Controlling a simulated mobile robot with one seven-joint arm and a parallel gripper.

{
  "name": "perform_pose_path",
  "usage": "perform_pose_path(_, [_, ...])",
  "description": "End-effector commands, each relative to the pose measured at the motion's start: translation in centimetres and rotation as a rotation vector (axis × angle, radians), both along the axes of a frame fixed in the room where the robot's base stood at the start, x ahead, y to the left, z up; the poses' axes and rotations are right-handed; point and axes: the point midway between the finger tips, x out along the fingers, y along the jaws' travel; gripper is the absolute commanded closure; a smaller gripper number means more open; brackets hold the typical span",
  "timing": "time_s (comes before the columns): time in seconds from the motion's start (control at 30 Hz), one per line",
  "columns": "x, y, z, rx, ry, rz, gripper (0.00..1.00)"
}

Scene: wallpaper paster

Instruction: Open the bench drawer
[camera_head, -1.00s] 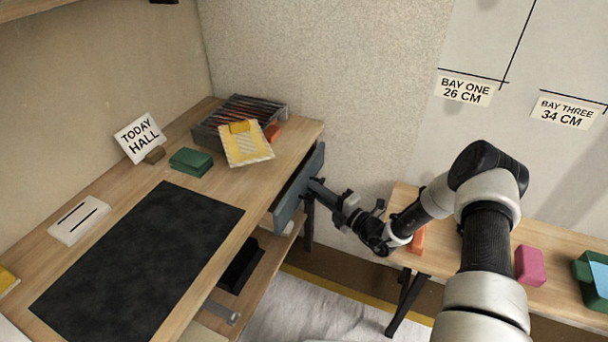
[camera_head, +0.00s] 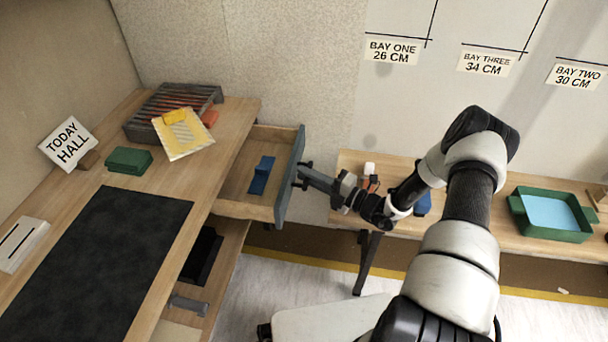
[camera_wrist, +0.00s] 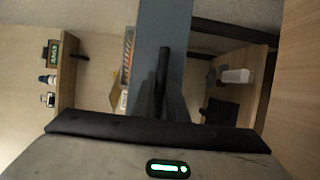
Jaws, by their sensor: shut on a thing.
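The bench drawer (camera_head: 240,205) stands pulled out from the right side of the wooden bench, with a blue-grey front panel (camera_head: 291,178). A small blue block (camera_head: 262,175) lies inside it. My gripper (camera_head: 303,174) is at the outer face of the front panel, shut on the drawer handle. In the wrist view the blue-grey panel (camera_wrist: 163,25) rises straight ahead, with a dark bar (camera_wrist: 162,75), which looks like the handle, in front of it.
The bench top holds a dark mat (camera_head: 100,265), a green box (camera_head: 128,160), a rack (camera_head: 170,103) and a yellow packet (camera_head: 183,133). A second table (camera_head: 480,235) with a green tray (camera_head: 550,215) stands to the right. Open floor lies between.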

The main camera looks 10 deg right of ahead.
Motion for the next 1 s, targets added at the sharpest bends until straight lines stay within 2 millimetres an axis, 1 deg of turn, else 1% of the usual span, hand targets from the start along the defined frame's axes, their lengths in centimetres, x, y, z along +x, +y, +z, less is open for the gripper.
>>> perform_pose_path(0.17, [0.0, 0.0, 0.0, 0.000, 0.000, 0.000, 1.00])
perform_pose_path(0.2, [0.0, 0.0, 0.0, 0.000, 0.000, 0.001, 0.83])
perform_pose_path(0.3, [0.0, 0.0, 0.0, 0.000, 0.000, 0.001, 0.69])
perform_pose_path(0.57, [0.0, 0.0, 0.0, 0.000, 0.000, 0.000, 0.69])
perform_pose_path(0.67, [-0.3, -0.4, 0.0, 0.000, 0.000, 0.000, 0.69])
perform_pose_path(0.77, [-1.1, -1.3, 0.1, -0.001, 0.001, -0.002, 0.69])
perform_pose_path(0.87, [-2.4, -2.8, 0.1, -0.001, 0.001, -0.004, 0.69])
perform_pose_path(1.0, [-4.8, -5.4, 0.1, -0.001, 0.002, -0.005, 0.69])
